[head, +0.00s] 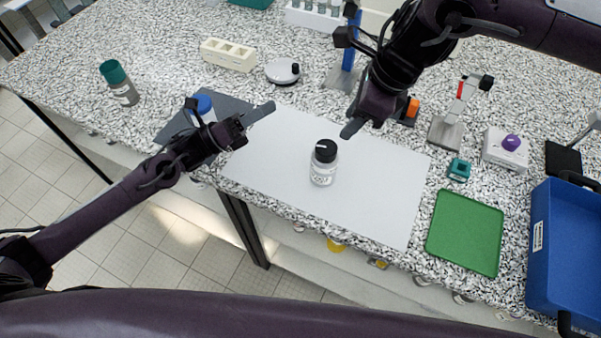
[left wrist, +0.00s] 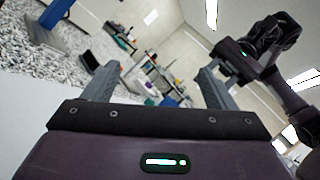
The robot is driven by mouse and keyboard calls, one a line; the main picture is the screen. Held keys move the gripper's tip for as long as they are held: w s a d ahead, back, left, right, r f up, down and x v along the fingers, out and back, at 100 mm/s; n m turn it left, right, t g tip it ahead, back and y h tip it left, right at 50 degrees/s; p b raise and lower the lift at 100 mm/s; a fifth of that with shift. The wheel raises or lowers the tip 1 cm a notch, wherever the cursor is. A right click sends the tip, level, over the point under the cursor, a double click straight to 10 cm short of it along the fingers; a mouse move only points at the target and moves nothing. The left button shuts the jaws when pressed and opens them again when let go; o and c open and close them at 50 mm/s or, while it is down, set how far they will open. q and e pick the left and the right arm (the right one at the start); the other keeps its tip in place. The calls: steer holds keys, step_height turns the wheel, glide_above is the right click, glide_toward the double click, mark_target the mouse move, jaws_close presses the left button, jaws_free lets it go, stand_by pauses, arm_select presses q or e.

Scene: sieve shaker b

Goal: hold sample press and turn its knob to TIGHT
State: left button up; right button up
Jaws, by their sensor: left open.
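A small clear bottle-shaped thing (head: 322,172) with a printed label stands upright on the white mat. I take it to be the sample press. Its black knob (head: 325,151) on top carries a short white mark; I cannot read its setting. My left gripper (head: 260,113) is up and left of it, apart from it. In the left wrist view its two fingers (left wrist: 155,85) are wide apart with nothing between them. My right gripper (head: 354,126) is above and right of the knob, apart from it. Only one grey finger shows clearly, so its opening is unclear.
The white mat (head: 390,195) is otherwise clear. A green tray (head: 465,232) and a blue bin (head: 565,245) are at the right. A green-capped bottle (head: 118,82) is far left. Several devices stand at the back.

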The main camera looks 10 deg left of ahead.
mark_target(314, 170)
arm_select(q)
steer(key=f+m+y, duration=0.1)
steer(key=s+a+f+t+y, duration=0.1)
steer(key=f+y, duration=0.1)
steer(key=f+m+y, duration=0.1)
steer(key=f+y, duration=0.1)
steer(key=shift+s+a+f+m+t, duration=0.2)
steer(key=shift+a+m+t, duration=0.1)
steer(key=shift+t, duration=0.1)
steer(key=s+d+f+m, duration=0.1)
steer(key=s+d, duration=0.1)
steer(key=d, duration=0.1)
steer(key=s+d+f+m+g, duration=0.1)
steer(key=s+d+m, duration=0.1)
steer(key=s+d, duration=0.1)
steer(key=s+d+f+m, duration=0.1)
steer(key=s+d+f, duration=0.1)
steer(key=d, duration=0.3)
steer(key=shift+s+m+g+h, duration=0.3)
steer(key=shift+w+d, duration=0.15)
steer(key=shift+d, duration=0.15)
steer(key=x, duration=0.6)
steer(key=shift+w+d, duration=0.3)
